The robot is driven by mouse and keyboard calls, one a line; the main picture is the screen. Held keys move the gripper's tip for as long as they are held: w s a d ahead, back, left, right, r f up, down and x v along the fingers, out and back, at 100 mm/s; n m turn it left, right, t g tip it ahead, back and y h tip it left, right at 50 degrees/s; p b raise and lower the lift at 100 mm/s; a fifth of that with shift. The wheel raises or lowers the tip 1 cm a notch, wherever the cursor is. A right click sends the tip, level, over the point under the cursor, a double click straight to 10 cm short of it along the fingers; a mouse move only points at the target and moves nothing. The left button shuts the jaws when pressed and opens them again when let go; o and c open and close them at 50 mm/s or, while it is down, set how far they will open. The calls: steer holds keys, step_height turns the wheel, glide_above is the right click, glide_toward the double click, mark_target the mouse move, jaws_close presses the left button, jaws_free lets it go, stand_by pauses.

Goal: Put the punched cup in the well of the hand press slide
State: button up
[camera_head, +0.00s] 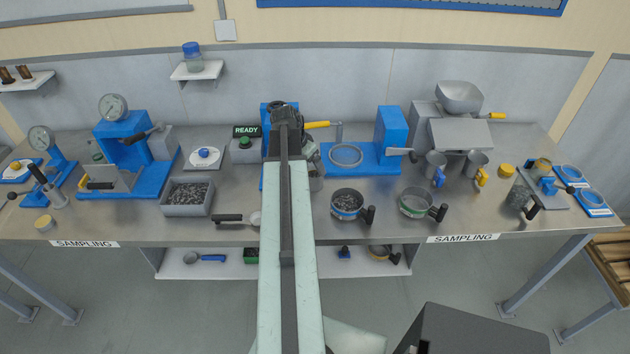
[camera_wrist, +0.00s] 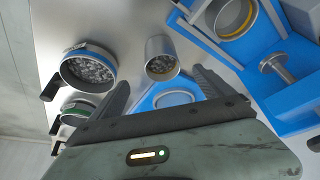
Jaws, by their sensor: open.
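A small grey metal cup (camera_wrist: 162,58) filled with pellets stands on the bench in the wrist view; I take it as the punched cup, though its holes are too small to make out. In the head view it shows partly beside my arm (camera_head: 317,182). My gripper (camera_wrist: 160,79) is open and empty, its fingers apart on either side of the cup's line, short of it. It also shows in the head view (camera_head: 287,116). A blue part with a round, yellow-rimmed well (camera_wrist: 235,18) lies upper right in the wrist view, apparently the press slide. My arm hides most of the press.
A blue-banded pan of pellets (camera_wrist: 88,69) stands left of the cup, with a green-banded pan (camera_head: 415,203) further along. A blue base with a ring (camera_head: 345,155) lies close by. A metal plunger (camera_wrist: 278,65) stands beside the well. A scoop (camera_head: 240,219) lies near the front edge.

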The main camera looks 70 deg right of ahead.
steer(key=b+x, duration=0.3)
steer(key=x, duration=0.1)
steer(key=b+x, duration=0.4)
steer(key=shift+w+d, duration=0.1)
steer(key=shift+w, duration=0.1)
steer(key=shift+r, duration=0.2)
steer(key=c, duration=1.8)
step_height(320, 180, up, 13)
steer(key=p, duration=1.3)
steer(key=b, duration=0.8)
glide_toward(314, 173)
steer(key=s, duration=0.1)
steer(key=s+f, duration=0.1)
steer(key=shift+s+d, duration=0.35)
steer(key=shift+d, duration=0.05)
